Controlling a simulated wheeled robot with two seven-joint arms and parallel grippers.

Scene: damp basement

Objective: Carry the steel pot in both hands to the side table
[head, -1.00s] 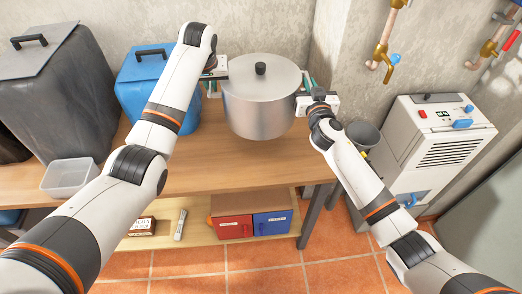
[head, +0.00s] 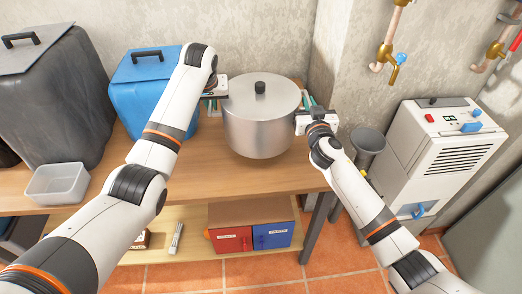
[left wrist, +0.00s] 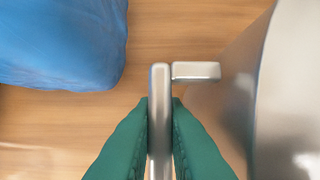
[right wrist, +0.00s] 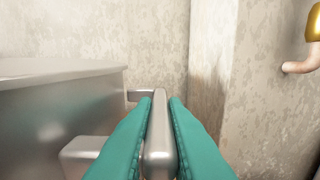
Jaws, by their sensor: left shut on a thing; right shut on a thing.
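The steel pot (head: 258,128) with its lid and black knob is at the right end of the wooden table (head: 215,178) in the head view, upright. My left gripper (head: 216,98) is at its left side. In the left wrist view the green fingers (left wrist: 160,135) are shut on the pot's left handle (left wrist: 160,85). My right gripper (head: 306,108) is at its right side. In the right wrist view its fingers (right wrist: 158,135) are shut on the right handle (right wrist: 160,150). Whether the pot's base touches the table I cannot tell.
A blue covered box (head: 140,85) stands close to the left of the pot. A grey covered box (head: 50,95) and a clear tub (head: 57,183) are further left. A white machine (head: 440,150) and a grey bin (head: 366,145) stand right. Wall pipes (head: 392,45) are above.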

